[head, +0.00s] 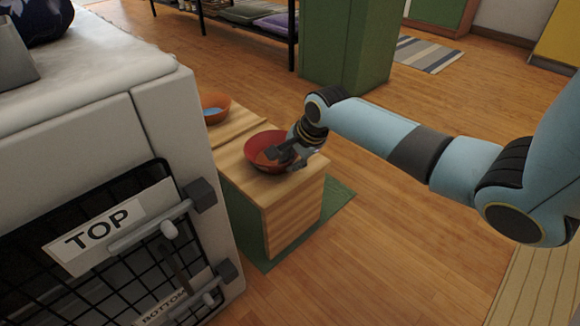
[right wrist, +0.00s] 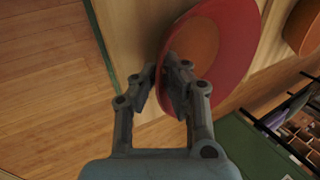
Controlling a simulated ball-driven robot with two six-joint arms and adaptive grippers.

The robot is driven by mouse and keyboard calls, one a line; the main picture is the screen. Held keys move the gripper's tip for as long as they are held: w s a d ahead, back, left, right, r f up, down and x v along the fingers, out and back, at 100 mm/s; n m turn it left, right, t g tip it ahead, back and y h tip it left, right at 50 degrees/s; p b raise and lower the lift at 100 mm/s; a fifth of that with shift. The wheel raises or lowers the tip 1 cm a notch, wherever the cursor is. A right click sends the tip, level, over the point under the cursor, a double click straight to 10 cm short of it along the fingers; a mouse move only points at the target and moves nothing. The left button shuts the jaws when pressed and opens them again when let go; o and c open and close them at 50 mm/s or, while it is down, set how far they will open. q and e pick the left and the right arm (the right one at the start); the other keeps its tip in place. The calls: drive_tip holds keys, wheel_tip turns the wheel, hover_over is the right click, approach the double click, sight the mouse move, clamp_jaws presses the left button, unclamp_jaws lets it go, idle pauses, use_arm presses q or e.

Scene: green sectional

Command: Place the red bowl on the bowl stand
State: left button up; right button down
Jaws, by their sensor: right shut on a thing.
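The red bowl (head: 262,144) is at the right end of a low wooden stand (head: 292,202), on or just above its top; I cannot tell whether it touches. My right gripper (head: 284,153) is shut on the bowl's near right rim. In the right wrist view the red bowl (right wrist: 238,60) shows its orange-brown inside, and the fingers of the right gripper (right wrist: 170,88) pinch its rim. My left gripper is not in view.
An orange bowl (head: 215,108) with something blue inside stands at the stand's left end. A white crate-like cabinet (head: 185,115) with wire doors labelled TOP and BOTTOM fills the left foreground. A green pillar (head: 345,45) stands behind. Wooden floor is clear at right.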

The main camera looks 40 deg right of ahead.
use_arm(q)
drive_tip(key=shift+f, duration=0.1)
use_arm(e)
drive_tip(key=shift+f, duration=0.15)
drive_tip(key=c, duration=1.5)
unclamp_jaws()
